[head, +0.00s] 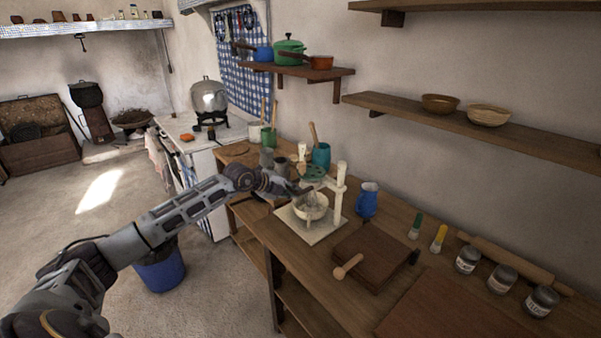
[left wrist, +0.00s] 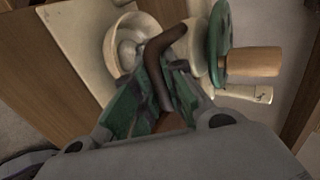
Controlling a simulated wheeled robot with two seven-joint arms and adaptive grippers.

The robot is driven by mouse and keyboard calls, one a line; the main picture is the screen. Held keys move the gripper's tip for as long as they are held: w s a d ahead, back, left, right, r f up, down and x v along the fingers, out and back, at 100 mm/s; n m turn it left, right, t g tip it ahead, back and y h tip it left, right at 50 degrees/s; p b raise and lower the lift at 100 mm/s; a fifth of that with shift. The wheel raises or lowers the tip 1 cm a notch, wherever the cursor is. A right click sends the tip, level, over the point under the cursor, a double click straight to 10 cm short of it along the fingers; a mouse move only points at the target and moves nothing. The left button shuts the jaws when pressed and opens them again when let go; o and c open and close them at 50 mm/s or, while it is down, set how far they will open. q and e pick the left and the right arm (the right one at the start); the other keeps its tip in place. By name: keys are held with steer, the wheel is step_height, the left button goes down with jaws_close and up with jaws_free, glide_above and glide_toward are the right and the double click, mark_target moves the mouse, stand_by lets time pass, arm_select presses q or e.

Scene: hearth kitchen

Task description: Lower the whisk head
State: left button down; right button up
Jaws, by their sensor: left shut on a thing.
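A cream hand-cranked mixer stands on the wooden counter, with an upright post (head: 338,205) on a pale base plate (head: 290,224). A cream bowl (head: 311,207) sits on the plate and shows in the left wrist view (left wrist: 117,48). A green crank wheel (head: 313,172) with a wooden knob (left wrist: 252,62) is beside the head. My left gripper (head: 287,186) is at the mixer's left side, above the plate. In the left wrist view its fingers (left wrist: 160,95) are shut on a dark brown bent handle (left wrist: 156,62). The whisk itself is not clear. My right gripper is out of view.
A blue jug (head: 367,200) stands right of the mixer. A wooden board (head: 372,255) with a wooden spoon or mallet (head: 347,267) lies in front. Cups and a teal utensil pot (head: 321,156) stand behind. Jars (head: 467,260) and a rolling pin are farther right.

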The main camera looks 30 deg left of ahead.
arm_select(q)
step_height(320, 180, down, 4)
steer(key=shift+r+b, duration=0.2)
steer(key=shift+b, duration=0.65)
steer(key=c, duration=1.9)
jaws_free()
steer(key=o, duration=0.5)
steer(key=shift+s, duration=0.1)
steer(key=shift+o, duration=0.2)
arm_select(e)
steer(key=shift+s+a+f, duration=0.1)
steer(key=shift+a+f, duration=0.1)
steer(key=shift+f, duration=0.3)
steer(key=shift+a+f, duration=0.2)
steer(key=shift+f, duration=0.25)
arm_select(q)
steer(key=shift+a+r, duration=0.1)
steer(key=p+v, duration=0.3)
steer(key=v, duration=0.4)
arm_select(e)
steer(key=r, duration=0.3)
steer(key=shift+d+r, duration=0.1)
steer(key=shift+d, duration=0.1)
